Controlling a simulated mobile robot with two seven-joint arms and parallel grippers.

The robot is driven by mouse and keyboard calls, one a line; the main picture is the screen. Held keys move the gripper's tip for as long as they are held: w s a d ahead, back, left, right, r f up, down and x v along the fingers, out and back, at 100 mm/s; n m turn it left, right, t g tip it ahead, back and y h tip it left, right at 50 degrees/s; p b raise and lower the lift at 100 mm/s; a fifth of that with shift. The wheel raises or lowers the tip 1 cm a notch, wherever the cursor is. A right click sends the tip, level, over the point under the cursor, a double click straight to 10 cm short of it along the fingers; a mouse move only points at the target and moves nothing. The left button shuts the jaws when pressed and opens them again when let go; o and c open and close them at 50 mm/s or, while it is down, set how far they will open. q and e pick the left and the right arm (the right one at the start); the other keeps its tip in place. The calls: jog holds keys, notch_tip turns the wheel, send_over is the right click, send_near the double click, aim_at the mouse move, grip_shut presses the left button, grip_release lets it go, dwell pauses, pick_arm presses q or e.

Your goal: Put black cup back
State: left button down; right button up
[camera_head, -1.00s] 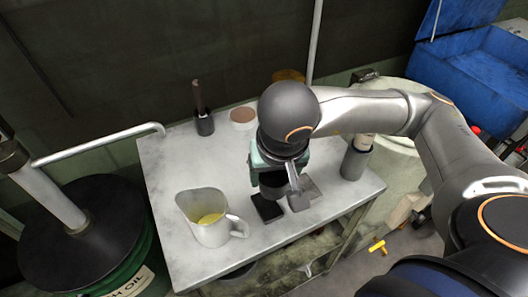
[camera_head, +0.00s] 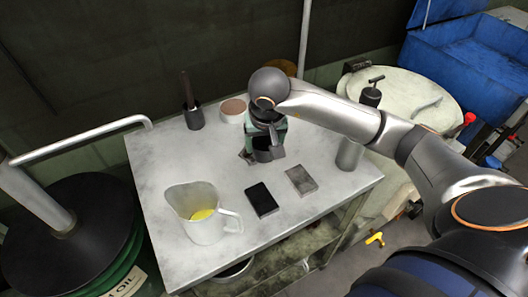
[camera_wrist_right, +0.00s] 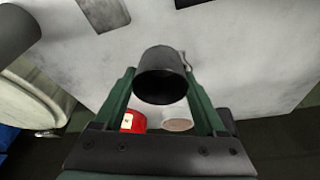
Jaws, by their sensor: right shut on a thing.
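The black cup (camera_head: 269,153) is over the back part of the light grey table (camera_head: 165,150) in the head view. In the right wrist view the cup (camera_wrist_right: 162,78) sits between the two green fingers, its dark mouth facing the camera. My right gripper (camera_head: 266,138) is shut on it. I cannot tell whether the cup's base touches the table. A black block (camera_head: 262,199) and a grey block (camera_head: 301,180) lie on the table in front of the cup, clear of it. My left gripper is not in view.
A jug with yellow liquid (camera_head: 203,222) stands at the front left. A dark holder with a handle (camera_head: 192,113), a round tin (camera_head: 232,108) and a grey cylinder (camera_head: 349,153) stand on the table. A red can (camera_wrist_right: 133,122) shows in the wrist view.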

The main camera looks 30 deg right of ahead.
aim_at(264, 153)
jog(key=shift+x, duration=2)
jog(key=shift+s+f, duration=0.15)
jog(key=shift+f, duration=0.15)
jog(key=o, duration=1.5)
jog(key=shift+c, duration=0.2)
